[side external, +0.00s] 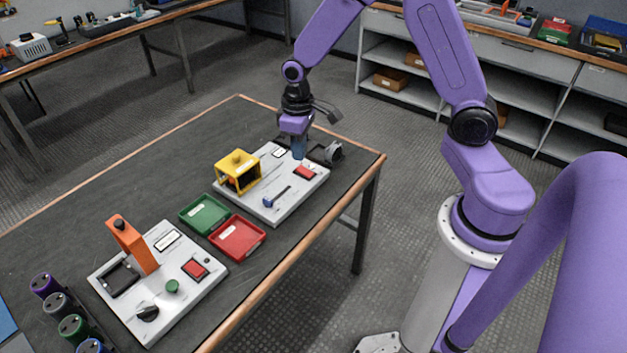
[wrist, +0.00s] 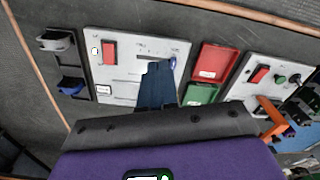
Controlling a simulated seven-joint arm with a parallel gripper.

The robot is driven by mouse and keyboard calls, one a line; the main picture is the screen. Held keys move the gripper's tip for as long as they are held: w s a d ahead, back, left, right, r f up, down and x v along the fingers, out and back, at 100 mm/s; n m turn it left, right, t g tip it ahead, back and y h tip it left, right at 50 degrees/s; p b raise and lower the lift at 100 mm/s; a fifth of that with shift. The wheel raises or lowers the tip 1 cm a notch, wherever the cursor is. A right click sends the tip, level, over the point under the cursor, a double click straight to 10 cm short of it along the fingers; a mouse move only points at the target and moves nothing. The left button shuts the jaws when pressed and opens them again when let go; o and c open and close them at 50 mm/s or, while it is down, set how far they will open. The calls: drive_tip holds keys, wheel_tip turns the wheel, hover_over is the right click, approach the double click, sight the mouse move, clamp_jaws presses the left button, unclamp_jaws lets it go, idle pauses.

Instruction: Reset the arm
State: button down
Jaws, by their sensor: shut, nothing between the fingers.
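My purple arm reaches over the table (side external: 105,195), and my gripper (side external: 298,153) points down above the far grey panel (side external: 275,213). Its blue fingers are together with nothing between them; they also show in the wrist view (wrist: 155,85). The far panel carries a yellow housing (side external: 238,172), a red switch (side external: 305,172) and a blue-handled lever (side external: 277,197). I cannot tell whether the fingertips touch the panel. The near grey panel (side external: 205,290) holds an upright orange lever (side external: 133,245), a red switch (side external: 194,269), a green button (side external: 172,286) and a black knob (side external: 147,311).
A green tray (side external: 204,214) and a red tray (side external: 238,237) lie between the panels. Several dark cylinders with coloured bands (side external: 73,326) stand at the near left corner. Dark holders (side external: 327,153) sit at the far right corner. The table's left side is clear.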

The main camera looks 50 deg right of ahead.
drive_tip(key=s+a+r+n, duration=0.2)
drive_tip(key=s+a+r, duration=0.15)
drive_tip(key=s, duration=0.25)
drive_tip(key=s+a+r+n, duration=0.2)
drive_tip(key=s+a+r, duration=0.15)
drive_tip(key=s, duration=0.35)
drive_tip(key=s+d+r+n, duration=0.1)
drive_tip(key=s+r+n, duration=0.1)
drive_tip(key=s, duration=0.4)
drive_tip(key=s+d+r+n, duration=0.1)
drive_tip(key=s+r+n, duration=0.1)
drive_tip(key=s, duration=0.4)
drive_tip(key=shift+s+r+n, duration=0.25)
drive_tip(key=shift+s+n, duration=0.1)
drive_tip(key=shift+n, duration=0.05)
